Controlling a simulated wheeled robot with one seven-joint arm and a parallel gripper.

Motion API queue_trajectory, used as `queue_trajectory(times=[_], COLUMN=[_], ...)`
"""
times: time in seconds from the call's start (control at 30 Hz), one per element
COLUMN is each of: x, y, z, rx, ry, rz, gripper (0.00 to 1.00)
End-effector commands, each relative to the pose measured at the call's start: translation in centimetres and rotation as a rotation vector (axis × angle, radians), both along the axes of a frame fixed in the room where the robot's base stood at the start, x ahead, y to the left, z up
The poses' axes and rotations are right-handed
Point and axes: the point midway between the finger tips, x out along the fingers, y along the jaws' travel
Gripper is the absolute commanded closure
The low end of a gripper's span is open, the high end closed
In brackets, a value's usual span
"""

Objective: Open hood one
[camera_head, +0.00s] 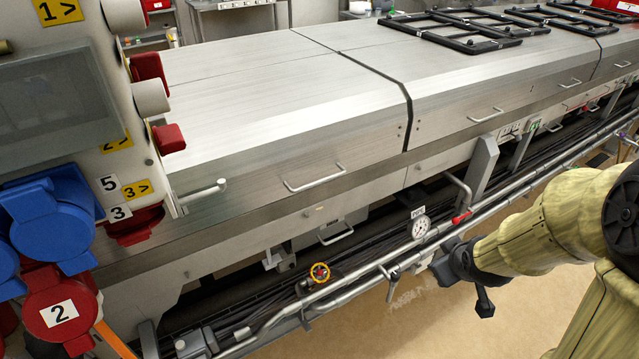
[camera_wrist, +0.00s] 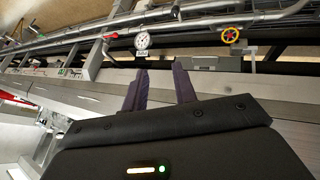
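The near steel hood (camera_head: 250,125) lies shut beside the control panel, its lid flush with the housing. Its bar handle (camera_head: 314,178) is on the sloped front face. A second hood (camera_head: 470,85) further right is also shut, with its own handle (camera_head: 486,115). No number shows on either hood, so I cannot tell which is hood one by label. My gripper (camera_head: 447,263) is low in front of the machine, near the pipes and right of the near hood's handle. In the wrist view my gripper (camera_wrist: 159,70) has two dark fingers apart with nothing between them.
A control panel (camera_head: 65,115) with blue and red plugs stands at left. Pipes (camera_head: 350,290) with a gauge (camera_head: 420,227) and a yellow valve wheel (camera_head: 319,272) run along the front. Black frames (camera_head: 460,35) lie on the second hood. Floor is clear at lower right.

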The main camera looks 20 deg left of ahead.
Motion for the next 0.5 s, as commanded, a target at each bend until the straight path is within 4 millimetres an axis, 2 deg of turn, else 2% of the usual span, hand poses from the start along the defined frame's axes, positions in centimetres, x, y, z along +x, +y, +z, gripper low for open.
queue_trajectory(times=[0.1, 0.23, 0.37, 0.5], x=[3.6, 6.4, 7.6, 7.4], y=[3.8, 8.8, 14.2, 18.9], z=[-0.4, -0.2, 0.1, 0.5], rx=[-0.093, -0.191, -0.276, -0.342], ry=[-0.175, -0.398, -0.643, -0.888], rz=[0.288, 0.588, 0.856, 1.056], gripper=[0.72, 0.72, 0.72, 0.72])
